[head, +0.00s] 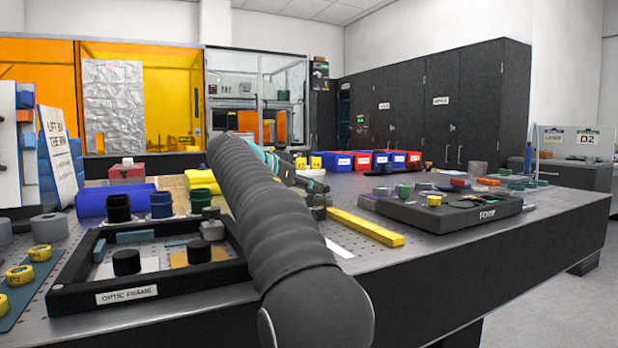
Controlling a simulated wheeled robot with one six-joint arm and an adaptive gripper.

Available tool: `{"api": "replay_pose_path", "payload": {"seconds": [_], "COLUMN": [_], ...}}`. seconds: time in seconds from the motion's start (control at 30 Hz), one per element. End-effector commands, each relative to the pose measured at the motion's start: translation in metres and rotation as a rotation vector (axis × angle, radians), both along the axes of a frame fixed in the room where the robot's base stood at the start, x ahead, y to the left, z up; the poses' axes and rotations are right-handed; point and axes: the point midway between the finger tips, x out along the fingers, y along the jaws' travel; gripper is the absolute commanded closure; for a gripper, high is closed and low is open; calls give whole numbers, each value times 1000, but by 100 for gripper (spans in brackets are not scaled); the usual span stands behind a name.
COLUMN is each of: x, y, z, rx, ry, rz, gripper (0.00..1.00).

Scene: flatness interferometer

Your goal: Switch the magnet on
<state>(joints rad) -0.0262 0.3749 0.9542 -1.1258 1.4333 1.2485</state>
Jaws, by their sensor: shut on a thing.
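My arm rises from the bottom centre and reaches away over the bench, hiding much of what lies behind it. My gripper (314,187) is small and partly hidden beyond the arm, near the middle of the bench. It is shut on a small dark grey thing (319,201) just left of the yellow bar. I cannot make out whether this is the magnet or its switch, or which way any switch is turned. No magnet label is readable.
A black optic frame (170,288) lies at the front left. A yellow bar (366,227) lies right of my arm. A dark platform (440,212) with coloured knobs stands at the right. Blue and red bins (380,160) line the back. The front right bench top is clear.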

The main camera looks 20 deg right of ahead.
Motion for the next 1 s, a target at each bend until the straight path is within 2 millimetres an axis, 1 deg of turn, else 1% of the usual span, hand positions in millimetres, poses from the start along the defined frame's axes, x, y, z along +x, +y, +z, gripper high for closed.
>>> {"api": "replay_pose_path", "payload": {"seconds": [0.03, 0.2, 0.4, 0.63, 1.0], "x": [2, 3, 4, 4, 4], "y": [1, 1, 1, 0, 0], "z": [4, 2, 0, -1, -2], "rx": [0, 0, 2, 2, 2], "ry": [4, 5, 3, 3, 4], "rz": [-36, -142, -222, -261, -266], "gripper": [100, 100, 100, 100, 100]}}
